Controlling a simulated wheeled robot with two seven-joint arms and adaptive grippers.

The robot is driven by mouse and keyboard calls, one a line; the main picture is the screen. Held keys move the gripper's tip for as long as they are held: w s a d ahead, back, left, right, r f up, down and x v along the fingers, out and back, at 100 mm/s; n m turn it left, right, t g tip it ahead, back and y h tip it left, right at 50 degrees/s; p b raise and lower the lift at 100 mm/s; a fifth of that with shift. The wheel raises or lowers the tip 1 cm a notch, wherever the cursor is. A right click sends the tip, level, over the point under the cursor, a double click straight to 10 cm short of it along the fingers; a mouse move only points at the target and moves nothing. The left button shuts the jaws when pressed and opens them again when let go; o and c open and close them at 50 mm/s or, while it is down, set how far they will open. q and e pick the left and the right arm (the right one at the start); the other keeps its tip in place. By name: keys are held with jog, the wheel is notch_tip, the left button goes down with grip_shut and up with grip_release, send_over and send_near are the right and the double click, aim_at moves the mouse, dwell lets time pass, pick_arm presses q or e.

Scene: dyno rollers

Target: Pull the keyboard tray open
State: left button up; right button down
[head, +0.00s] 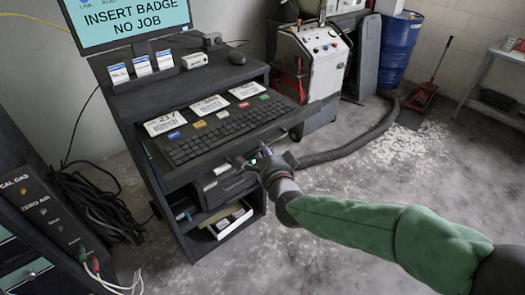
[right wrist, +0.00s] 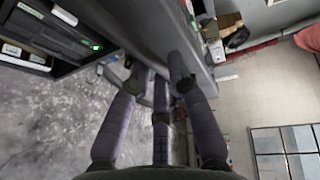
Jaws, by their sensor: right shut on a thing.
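The keyboard tray (head: 300,118) is a dark shelf on the black cabinet, sticking out in front of it below the monitor. A black keyboard (head: 225,133) lies on it with several labelled cards behind. My right gripper (head: 258,160) is at the tray's front edge, near its middle, reaching in from the lower right. In the right wrist view its fingers (right wrist: 160,82) are closed on the tray's edge (right wrist: 150,30); the exact contact is partly hidden. My left gripper is not in view.
Below the tray are cabinet shelves with boxes (head: 230,220). A white machine (head: 308,65) stands behind right, with a dark hose (head: 355,148) on the floor. A panel (head: 45,215) is at lower left. The floor in front is clear.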

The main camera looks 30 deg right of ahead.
jog(key=c, duration=1.1)
grip_release()
jog(key=shift+c, duration=0.2)
jog(key=v, duration=1.2)
jog(key=shift+w, duration=0.1)
